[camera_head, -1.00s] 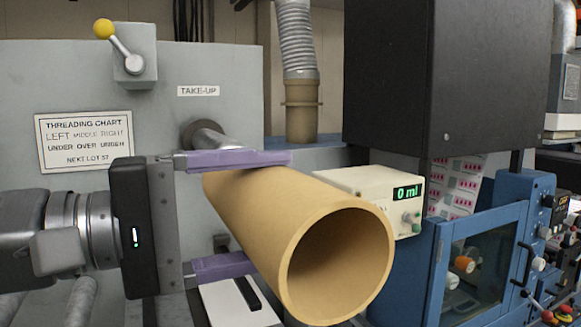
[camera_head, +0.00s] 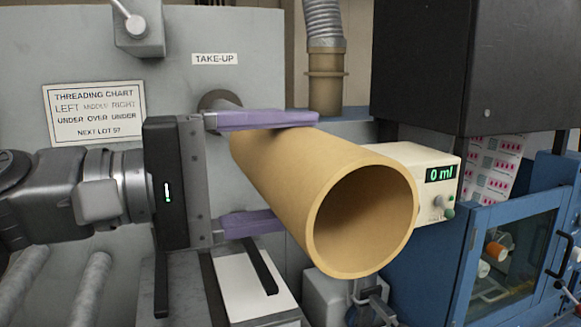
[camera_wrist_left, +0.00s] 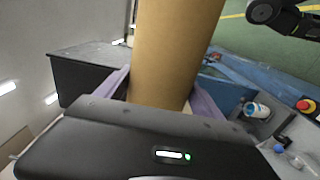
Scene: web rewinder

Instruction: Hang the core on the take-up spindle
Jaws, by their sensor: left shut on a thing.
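The core is a tan cardboard tube (camera_head: 285,180) with its open end facing me. Its inside is dark and no rod shows in it. My left gripper (camera_head: 298,170) is shut on it, one purple finger above and one below. The left wrist view shows the core (camera_wrist_left: 175,50) between the same fingers (camera_wrist_left: 160,95). The grey take-up spindle (camera_head: 221,101) comes out of the panel under the TAKE-UP label, behind the upper finger and the core's far end. I cannot tell whether the core's far end touches or surrounds it. My right gripper is not seen.
A cream box reading 0 ml (camera_head: 425,172) stands close to the core's right side. A blue cabinet (camera_head: 500,260) and a dark box (camera_head: 465,65) are further right. A white block (camera_head: 250,285) lies below the gripper. A duct (camera_head: 325,75) rises behind.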

